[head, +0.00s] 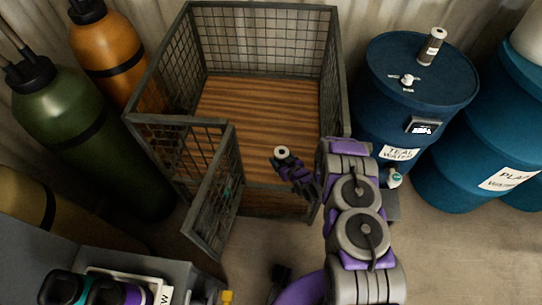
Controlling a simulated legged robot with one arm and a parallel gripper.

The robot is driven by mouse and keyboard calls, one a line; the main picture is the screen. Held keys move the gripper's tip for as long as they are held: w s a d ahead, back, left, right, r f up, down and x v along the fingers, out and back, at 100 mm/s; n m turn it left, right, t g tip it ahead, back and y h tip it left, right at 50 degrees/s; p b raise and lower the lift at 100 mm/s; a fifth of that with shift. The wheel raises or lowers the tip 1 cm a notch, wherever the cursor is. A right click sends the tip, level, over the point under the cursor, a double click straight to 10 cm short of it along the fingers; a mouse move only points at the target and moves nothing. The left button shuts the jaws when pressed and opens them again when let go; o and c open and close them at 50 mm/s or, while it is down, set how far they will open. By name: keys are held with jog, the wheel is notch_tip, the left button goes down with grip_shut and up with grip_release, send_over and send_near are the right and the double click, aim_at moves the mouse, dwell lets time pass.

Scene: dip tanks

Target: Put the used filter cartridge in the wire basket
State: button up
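My gripper (294,172), at the end of the purple and grey arm, is at the open front of the wire basket (342,75). It appears shut on a small dark cylinder with a white ringed end, which looks like a filter cartridge (282,153). The cartridge shows against the basket's wooden floor; its height above it is hard to judge. The basket is a large grey mesh cage with its front gate (213,197) swung open. A similar cartridge (433,46), brownish with a white end, stands on the blue drum. The fingers are small and partly hidden.
The blue drum (385,110) labelled "TEAL WATER" stands right of the basket, with another blue drum (490,150) beyond. Green (65,130) and orange (110,50) gas cylinders stand on the left. The basket floor (255,105) looks clear. A corrugated wall is behind.

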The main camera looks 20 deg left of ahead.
jog(key=a+f+b, duration=0.1)
jog(key=w+a+f+b, duration=0.1)
jog(key=a, duration=0.1)
jog(key=w+a+f, duration=0.1)
jog(key=a, duration=0.1)
jog(key=shift+w+f+b, duration=0.15)
jog(key=shift+f+b, duration=0.25)
jog(key=shift+a+f, duration=0.2)
jog(key=shift+f, duration=0.05)
jog(key=shift+a, duration=0.5)
jog(key=o, duration=1)
jog(key=shift+a+f, duration=0.1)
jog(key=shift+c, duration=0.2)
jog(key=o, duration=0.3)
jog(key=shift+d, duration=0.35)
jog(key=shift+d+r, duration=0.2)
jog(key=shift+d, duration=0.1)
